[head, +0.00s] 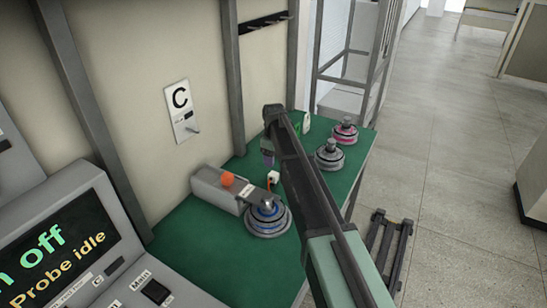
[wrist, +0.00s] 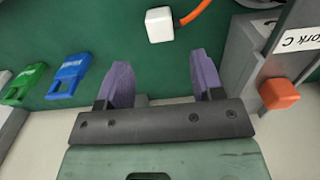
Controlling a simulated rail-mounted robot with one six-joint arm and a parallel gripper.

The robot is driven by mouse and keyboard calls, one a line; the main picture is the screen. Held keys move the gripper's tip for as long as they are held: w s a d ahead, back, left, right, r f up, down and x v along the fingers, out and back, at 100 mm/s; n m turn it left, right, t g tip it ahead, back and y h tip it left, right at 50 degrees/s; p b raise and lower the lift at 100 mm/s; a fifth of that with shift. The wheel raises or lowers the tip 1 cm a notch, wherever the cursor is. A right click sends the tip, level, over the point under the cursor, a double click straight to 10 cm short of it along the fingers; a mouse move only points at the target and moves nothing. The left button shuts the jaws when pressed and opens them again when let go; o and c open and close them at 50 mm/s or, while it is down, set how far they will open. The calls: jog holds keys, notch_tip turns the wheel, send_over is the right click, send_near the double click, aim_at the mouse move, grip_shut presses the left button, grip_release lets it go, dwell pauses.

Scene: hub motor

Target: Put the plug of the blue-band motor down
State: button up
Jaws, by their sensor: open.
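The blue-band motor (head: 268,217) stands on the green bench beside the grey fixture. Its white plug (head: 273,177) is at the end of an orange cable (head: 268,187), behind the motor. In the wrist view the plug (wrist: 159,24) lies beyond the fingertips, with the orange cable (wrist: 194,12) leading off to the upper right. My gripper (head: 268,157) is above the bench near the plug. Its purple fingers show in the wrist view (wrist: 160,62), spread apart with nothing between them. Whether the plug touches the bench is hard to tell.
The grey fixture (head: 208,188) with an orange knob (head: 228,179) stands close by. A blue tag (wrist: 69,76) and a green tag (wrist: 23,84) lie left in the wrist view. A grey-band motor (head: 328,155) and a pink-band motor (head: 344,132) stand at the far end.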

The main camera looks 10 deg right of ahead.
jog(key=s+r+m+p, duration=0.1)
jog(key=s+m, duration=0.8)
jog(key=s, duration=2.6)
jog(key=shift+r+m, duration=0.4)
jog(key=shift+r, duration=0.45)
jog(key=shift+w, duration=0.1)
